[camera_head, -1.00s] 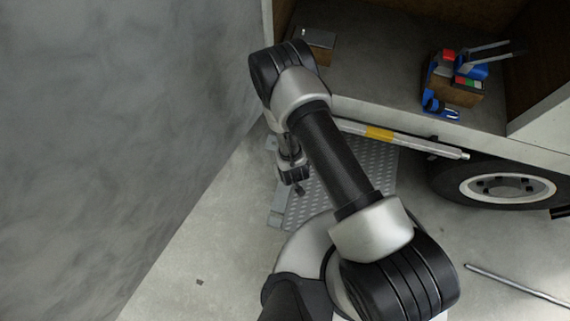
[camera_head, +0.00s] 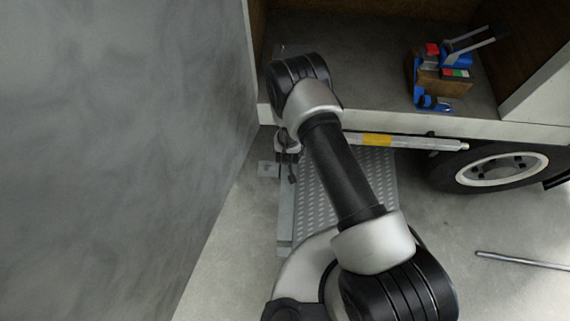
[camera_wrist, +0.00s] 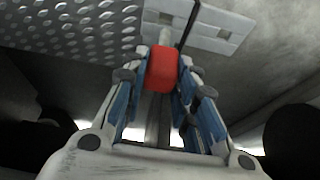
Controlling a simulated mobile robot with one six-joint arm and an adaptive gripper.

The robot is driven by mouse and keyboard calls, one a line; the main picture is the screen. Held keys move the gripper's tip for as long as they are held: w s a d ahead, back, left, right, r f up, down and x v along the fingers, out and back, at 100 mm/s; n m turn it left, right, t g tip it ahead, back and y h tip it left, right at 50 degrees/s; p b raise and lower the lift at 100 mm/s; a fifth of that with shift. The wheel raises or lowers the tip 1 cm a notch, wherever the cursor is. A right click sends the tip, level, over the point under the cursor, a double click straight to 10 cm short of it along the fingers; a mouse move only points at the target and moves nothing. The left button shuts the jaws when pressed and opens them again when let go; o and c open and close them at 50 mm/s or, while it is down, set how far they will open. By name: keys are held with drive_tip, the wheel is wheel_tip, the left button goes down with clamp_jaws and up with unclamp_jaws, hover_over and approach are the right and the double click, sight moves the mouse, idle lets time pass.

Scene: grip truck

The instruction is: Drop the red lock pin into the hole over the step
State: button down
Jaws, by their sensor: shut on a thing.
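The red lock pin (camera_wrist: 162,70) is between the fingers of my gripper (camera_wrist: 165,75) in the wrist view. Its red head is clamped between the blue-lined fingers, and a thin grey shank points away from me toward a light plate (camera_wrist: 207,27). The plate lies beside the step's studded metal tread. In the head view, the step (camera_head: 345,190) is below the truck bed, and my gripper (camera_head: 291,172) is at its upper left, mostly hidden by my arm. The pin is not clear there. I cannot make out the hole or whether the shank touches the plate.
The truck bed (camera_head: 375,80) is above the step, with a blue and brown tool unit (camera_head: 440,78) at its right. A bar with a yellow band (camera_head: 378,140) runs under its edge. A grey wall (camera_head: 120,140) stands close on the left. A rod (camera_head: 523,261) lies on the floor.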

drive_tip(key=shift+f+b, duration=1.05)
drive_tip(key=shift+f, duration=0.8)
drive_tip(key=shift+f+b, duration=1.6)
drive_tip(key=shift+b, duration=0.05)
drive_tip(key=shift+f, duration=0.2)
drive_tip(key=c, duration=1.2)
unclamp_jaws()
drive_tip(key=shift+s+r, duration=0.1)
drive_tip(key=v, duration=1.2)
drive_tip(key=shift+d, duration=0.1)
